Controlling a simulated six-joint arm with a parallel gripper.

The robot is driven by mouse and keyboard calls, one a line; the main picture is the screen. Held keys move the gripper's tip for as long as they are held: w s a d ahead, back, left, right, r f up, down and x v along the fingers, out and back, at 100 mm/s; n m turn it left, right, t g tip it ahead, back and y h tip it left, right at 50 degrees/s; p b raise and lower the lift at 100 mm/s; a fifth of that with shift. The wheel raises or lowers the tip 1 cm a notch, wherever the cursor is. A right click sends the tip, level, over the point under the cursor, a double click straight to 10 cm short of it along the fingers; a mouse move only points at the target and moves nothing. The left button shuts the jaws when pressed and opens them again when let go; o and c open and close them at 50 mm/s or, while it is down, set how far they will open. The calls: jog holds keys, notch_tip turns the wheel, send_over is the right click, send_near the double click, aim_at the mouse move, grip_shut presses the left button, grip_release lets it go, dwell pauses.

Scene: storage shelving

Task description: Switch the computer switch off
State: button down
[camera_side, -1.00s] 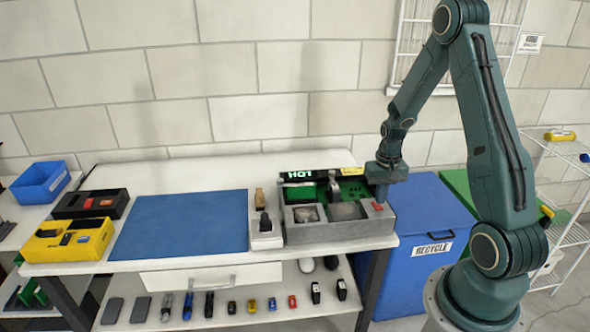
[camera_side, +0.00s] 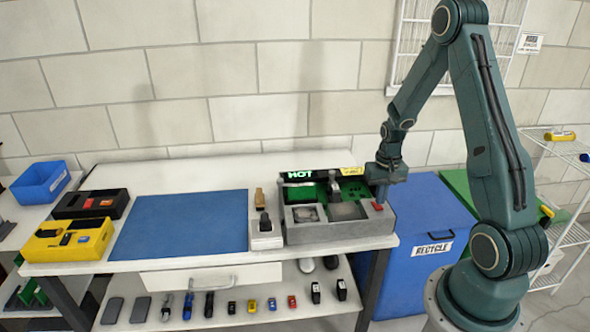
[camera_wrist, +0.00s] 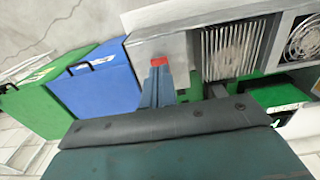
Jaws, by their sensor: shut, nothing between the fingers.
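The computer (camera_side: 340,232) is a grey open case on the right end of the white table, with a lit green "HOT" display (camera_side: 299,174). A small red switch (camera_side: 377,206) sits on its top right corner. It also shows in the wrist view (camera_wrist: 159,62), at the tips of my blue-grey fingers. My gripper (camera_side: 381,198) points down at the back edge of the red switch, very close to it; I cannot tell whether they touch. My gripper (camera_wrist: 158,72) is shut and holds nothing. The switch's exact tilt is too small to read.
A blue recycle bin (camera_side: 430,245) stands right of the table, with a green bin (camera_wrist: 38,105) beside it. A power strip with plugs (camera_side: 266,240) lies left of the computer. A blue mat (camera_side: 180,225) is clear. Yellow and black parts boxes (camera_side: 68,242) stand at the left.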

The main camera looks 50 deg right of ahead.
aim_at(377, 207)
jog(key=shift+f, duration=0.85)
dwell(0.7)
jog(key=shift+r, duration=3.55)
jog(key=a+r+n+t+h, duration=0.1)
jog(key=a+r+n+t, duration=0.25)
jog(key=a+r, duration=1.15)
jog(key=s+a+r+n+t+y, duration=0.1)
jog(key=s+a+r+n, duration=0.4)
jog(key=s+a, duration=0.5)
notch_tip(377, 207, up, 2)
jog(key=shift+s+a+r+t, duration=0.25)
jog(key=shift+s+a+t, duration=0.1)
jog(key=shift+s+t, duration=0.3)
